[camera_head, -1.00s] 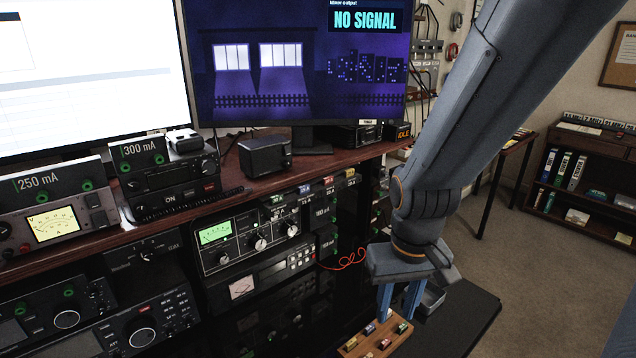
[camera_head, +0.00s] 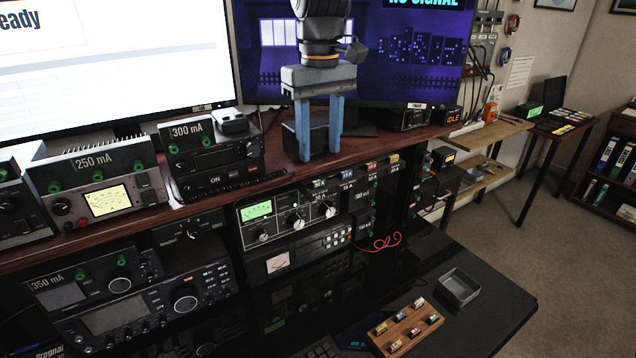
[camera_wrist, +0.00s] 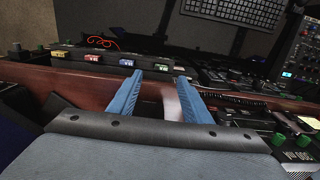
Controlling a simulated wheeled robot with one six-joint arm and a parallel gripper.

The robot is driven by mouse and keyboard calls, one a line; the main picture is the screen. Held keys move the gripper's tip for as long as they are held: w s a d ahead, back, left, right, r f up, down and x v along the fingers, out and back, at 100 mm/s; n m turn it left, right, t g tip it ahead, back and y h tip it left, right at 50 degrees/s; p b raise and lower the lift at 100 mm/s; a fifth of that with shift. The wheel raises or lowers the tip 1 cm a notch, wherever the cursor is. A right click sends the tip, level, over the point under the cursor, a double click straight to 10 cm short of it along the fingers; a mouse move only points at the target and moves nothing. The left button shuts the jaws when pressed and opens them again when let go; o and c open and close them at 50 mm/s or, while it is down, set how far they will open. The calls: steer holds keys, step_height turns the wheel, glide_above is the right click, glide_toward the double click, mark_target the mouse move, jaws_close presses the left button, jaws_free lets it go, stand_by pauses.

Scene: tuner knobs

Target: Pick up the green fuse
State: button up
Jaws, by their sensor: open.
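My gripper (camera_head: 319,154) is open and empty, its two blue fingers pointing down in front of the dark shelf with the monitors. The wrist view also shows its spread fingers (camera_wrist: 159,78). A small green block (camera_head: 320,183) sits at the left end of a row on the shelf's front edge, below my fingertips. In the wrist view a row of coloured blocks lies beyond the fingers. A wooden fuse tray (camera_head: 385,340) at the lower right holds several small coloured fuses; one at its right (camera_head: 434,318) looks green, though it is small.
Blue (camera_head: 346,175), red (camera_head: 370,166) and yellow (camera_head: 394,157) blocks continue the row. A grey open bin (camera_head: 458,288) stands behind the tray on the black tabletop (camera_head: 490,320). Radios and meters (camera_head: 105,195) crowd the left. A red wire (camera_head: 382,243) hangs near the rack.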

mark_target(319, 180)
steer(key=shift+s+a+f+p, duration=0.1)
steer(key=shift+f+p, duration=1.2)
steer(key=shift+f, duration=2.25)
steer(key=c, duration=1.1)
